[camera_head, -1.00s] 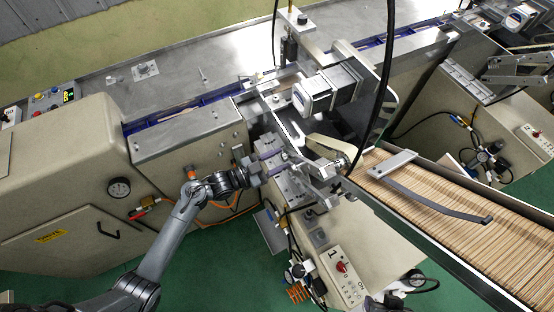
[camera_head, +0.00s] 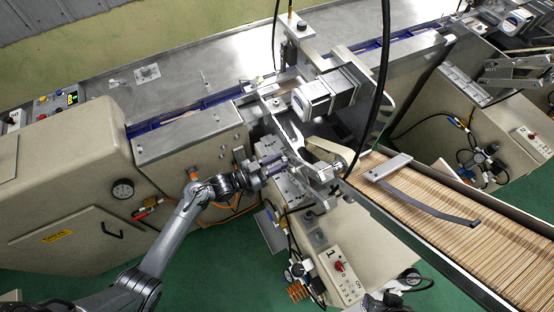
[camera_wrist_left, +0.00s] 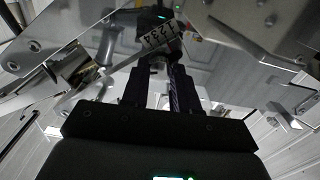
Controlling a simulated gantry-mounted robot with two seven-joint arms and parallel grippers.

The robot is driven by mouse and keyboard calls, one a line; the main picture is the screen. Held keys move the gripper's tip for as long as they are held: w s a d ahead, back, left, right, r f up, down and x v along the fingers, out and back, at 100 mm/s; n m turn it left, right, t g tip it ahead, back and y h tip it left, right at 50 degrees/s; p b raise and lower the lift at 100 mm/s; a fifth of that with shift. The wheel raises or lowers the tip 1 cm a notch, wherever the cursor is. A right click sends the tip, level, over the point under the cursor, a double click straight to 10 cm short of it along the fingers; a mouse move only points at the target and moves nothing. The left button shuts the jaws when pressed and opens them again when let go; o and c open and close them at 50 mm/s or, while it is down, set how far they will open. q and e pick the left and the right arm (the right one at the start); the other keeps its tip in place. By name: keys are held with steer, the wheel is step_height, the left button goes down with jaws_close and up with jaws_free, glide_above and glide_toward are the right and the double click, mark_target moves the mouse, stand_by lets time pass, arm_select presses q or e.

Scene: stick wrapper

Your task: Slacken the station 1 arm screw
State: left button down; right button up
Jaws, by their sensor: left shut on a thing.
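My left gripper (camera_head: 272,168) reaches in from the left to the metal arm mechanism of station 1 (camera_head: 290,185), beside the "1" switch panel (camera_head: 340,270). My right gripper does not show.
A tray of wooden sticks (camera_head: 440,205) with a curved dark strip lies to the right. A beige cabinet (camera_head: 70,165) stands left. Hoses and fittings sit below the gripper.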

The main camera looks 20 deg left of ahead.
arm_select(q)
steer(key=n+p, duration=0.1)
steer(key=n, duration=0.1)
steer(key=shift+r+n+p, duration=0.15)
steer(key=shift+n+p, duration=0.25)
steer(key=n+p, duration=0.2)
steer(key=n, duration=0.1)
steer(key=shift+n, duration=0.3)
steer(key=n+p, duration=0.2)
steer(key=n, duration=0.3)
steer(key=shift+p, duration=0.3)
steer(key=n+p, duration=0.2)
steer(key=n, duration=0.4)
steer(key=shift+n, duration=0.4)
steer(key=n+p, duration=0.1)
steer(key=n, duration=0.3)
steer(key=shift+n, duration=0.4)
steer(key=shift+f+n, duration=0.2)
steer(key=shift+n, duration=0.6)
